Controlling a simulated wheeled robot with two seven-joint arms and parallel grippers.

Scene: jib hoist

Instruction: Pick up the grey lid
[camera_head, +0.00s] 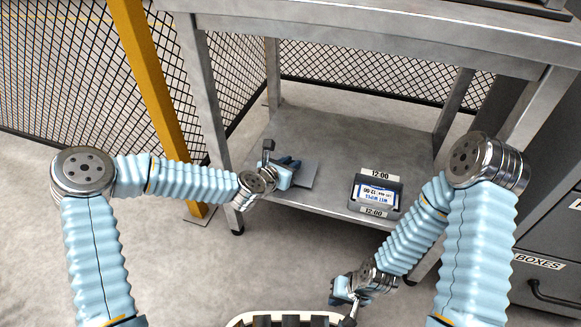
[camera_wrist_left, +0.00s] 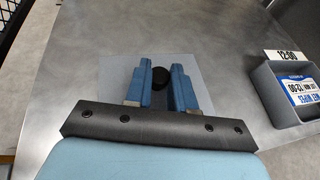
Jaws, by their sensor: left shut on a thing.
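The grey lid (camera_head: 304,173) is a flat square plate at the left of the table's lower shelf. In the left wrist view the lid (camera_wrist_left: 116,78) has a round black knob (camera_wrist_left: 160,78) near its middle. My left gripper (camera_head: 291,164) is over the lid. Its two blue fingers (camera_wrist_left: 162,70) stand either side of the knob and are shut on it. I cannot tell whether the lid touches the shelf. My right gripper (camera_head: 338,296) hangs low in front of the shelf, apart from the lid; its finger gap is not clear.
A grey bin (camera_head: 354,205) labelled 12:00, holding a wipes pack (camera_head: 377,194), stands right of the lid on the metal shelf (camera_head: 345,142). Table legs and the worktop above frame the shelf. A yellow post (camera_head: 150,90) and mesh fence stand left, drawers right.

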